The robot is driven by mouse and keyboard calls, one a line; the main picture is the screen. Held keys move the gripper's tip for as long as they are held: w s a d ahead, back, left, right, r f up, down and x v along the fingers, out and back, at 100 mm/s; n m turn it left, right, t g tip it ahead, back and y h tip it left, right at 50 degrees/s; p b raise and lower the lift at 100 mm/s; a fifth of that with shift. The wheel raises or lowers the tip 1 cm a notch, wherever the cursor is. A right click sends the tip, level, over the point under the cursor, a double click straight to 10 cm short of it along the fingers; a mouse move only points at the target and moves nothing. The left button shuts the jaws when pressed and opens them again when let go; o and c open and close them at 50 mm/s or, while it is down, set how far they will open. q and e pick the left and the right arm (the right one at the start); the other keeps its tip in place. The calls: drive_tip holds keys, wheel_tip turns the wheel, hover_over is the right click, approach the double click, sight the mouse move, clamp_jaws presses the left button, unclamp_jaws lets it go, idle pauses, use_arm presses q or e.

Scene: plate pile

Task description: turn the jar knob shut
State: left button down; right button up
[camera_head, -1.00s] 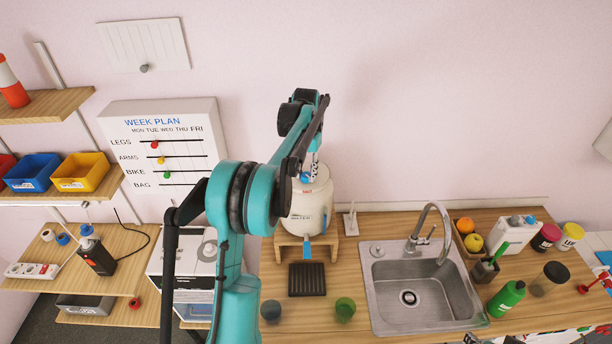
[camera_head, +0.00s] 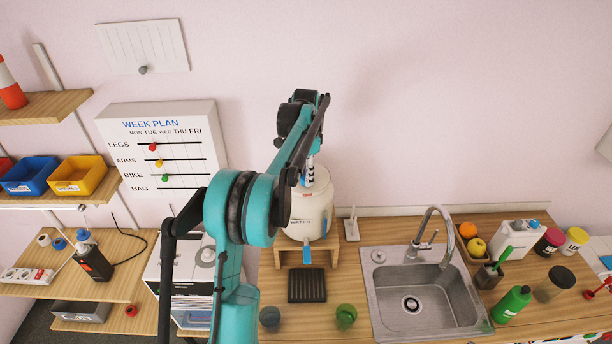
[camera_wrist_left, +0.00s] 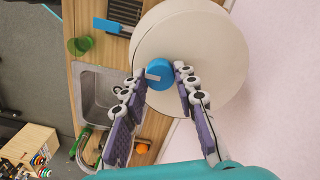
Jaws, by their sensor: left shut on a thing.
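The white water jar (camera_head: 308,222) stands upright on a wooden stand on the counter. Its round pale lid (camera_wrist_left: 205,55) fills the upper part of the left wrist view. The blue knob (camera_wrist_left: 159,74), with a grey bar across it, sits on the lid. My left gripper (camera_wrist_left: 160,77) has one finger on each side of the knob and is shut on it. My right gripper is not in view.
The wooden stand (camera_head: 333,250) holds the jar, with a dark drip tray (camera_head: 307,285) in front. Two cups, blue-grey (camera_head: 270,317) and green (camera_head: 346,315), stand near the front edge. The sink (camera_head: 420,285) and tap lie to the right. The wall is close behind.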

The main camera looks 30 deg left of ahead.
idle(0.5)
use_arm(q)
drive_tip(key=c, duration=1.2)
unclamp_jaws()
drive_tip(key=shift+o, duration=0.2)
wheel_tip(320, 180, up, 12)
drive_tip(key=s+d+f+n+t+b, duration=0.3)
drive_tip(key=s+d+f+b, duration=0.85)
drive_tip(key=f+b, duration=0.3)
drive_tip(key=s+d+f+n+t+b, duration=0.1)
drive_tip(key=s+d+f+b, duration=0.2)
drive_tip(key=f, duration=0.6)
drive_tip(key=s+d+f+n+t+b, duration=0.1)
drive_tip(key=s+d+f+b, duration=0.2)
drive_tip(key=s+f+b, duration=0.4)
drive_tip(key=s+d+f+n+t+b, duration=0.1)
drive_tip(key=s+f+b, duration=0.4)
drive_tip(key=f, duration=0.6)
drive_tip(key=s+d+t, duration=0.1)
drive_tip(key=s+d, duration=0.1)
drive_tip(key=shift+d+f, duration=0.3)
